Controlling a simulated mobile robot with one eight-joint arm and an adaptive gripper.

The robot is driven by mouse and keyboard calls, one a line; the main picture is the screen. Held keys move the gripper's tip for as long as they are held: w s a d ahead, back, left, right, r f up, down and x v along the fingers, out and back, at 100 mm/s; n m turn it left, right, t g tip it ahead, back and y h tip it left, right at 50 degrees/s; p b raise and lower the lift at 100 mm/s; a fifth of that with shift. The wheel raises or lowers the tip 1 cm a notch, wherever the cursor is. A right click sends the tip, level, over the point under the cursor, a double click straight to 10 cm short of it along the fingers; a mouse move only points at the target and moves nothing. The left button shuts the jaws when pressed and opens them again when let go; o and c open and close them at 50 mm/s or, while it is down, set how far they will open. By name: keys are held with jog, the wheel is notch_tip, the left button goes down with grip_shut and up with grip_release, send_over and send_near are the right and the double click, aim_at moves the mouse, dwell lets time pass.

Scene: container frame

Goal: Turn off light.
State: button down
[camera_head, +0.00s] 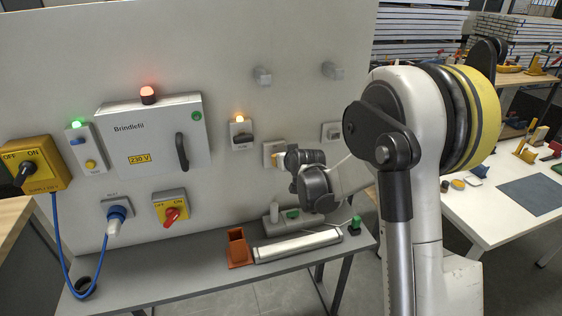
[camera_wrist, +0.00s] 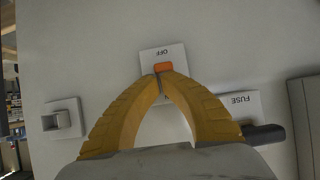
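A white switch plate (camera_wrist: 176,56) with an orange rocker (camera_wrist: 164,67) is on the grey panel; its OFF marking reads upside down in the wrist view. The plate also shows in the head view (camera_head: 269,149), partly hidden by my arm. My gripper (camera_wrist: 163,72) has yellow fingers whose tips meet at the rocker. It is shut with nothing visible between the tips; I cannot tell whether they touch the rocker. In the head view my gripper (camera_head: 277,159) is in front of the plate. An orange lamp (camera_head: 239,119), a red lamp (camera_head: 148,89) and a green lamp (camera_head: 76,124) glow.
The FUSE plate (camera_wrist: 238,103) with a dark handle is close to the right finger in the wrist view. Another plate (camera_wrist: 64,119) is at left. Below the panel, a shelf (camera_head: 190,276) holds an orange bin (camera_head: 238,250) and a silver bar (camera_head: 298,245).

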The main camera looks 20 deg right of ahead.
jog(key=shift+s+f+t+b, duration=0.1)
jog(key=shift+f+t+b, duration=0.2)
jog(key=shift+t+b, duration=0.25)
jog(key=shift+r, duration=0.1)
jog(key=shift+w+r, duration=0.25)
jog(key=shift+w, duration=0.55)
jog(key=shift+s, duration=0.1)
